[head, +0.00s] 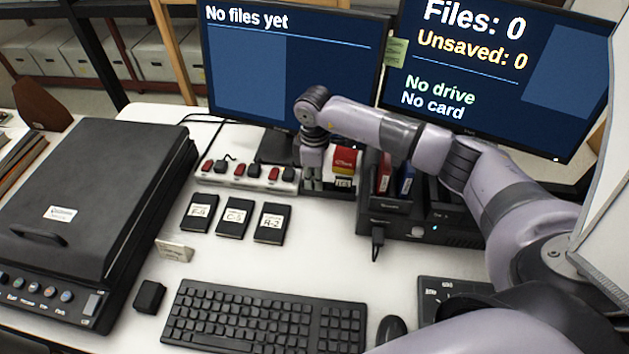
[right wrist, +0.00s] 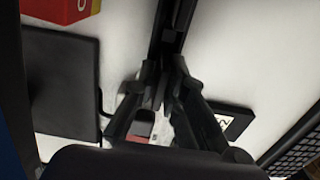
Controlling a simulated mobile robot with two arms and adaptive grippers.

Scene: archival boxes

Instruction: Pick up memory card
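I cannot make out a memory card for certain in either view. My right gripper (head: 312,158) points down at the back of the desk, beside a small black tray (head: 345,190) and the right end of a white strip. In the right wrist view the right gripper's fingers (right wrist: 166,66) come close together at their tips. I cannot tell whether they touch or hold something. A small red and grey piece (right wrist: 140,130) shows by the left finger. A red and yellow box (head: 344,160) stands right of the gripper. My left gripper is not in view.
Three black labelled cases (head: 234,218) lie left of centre. The white strip (head: 250,176) carries red and black pieces. A black dock (head: 395,212) stands right of the gripper, below two monitors (head: 290,65). A scanner (head: 90,200) fills the left; a keyboard (head: 265,318) lies in front.

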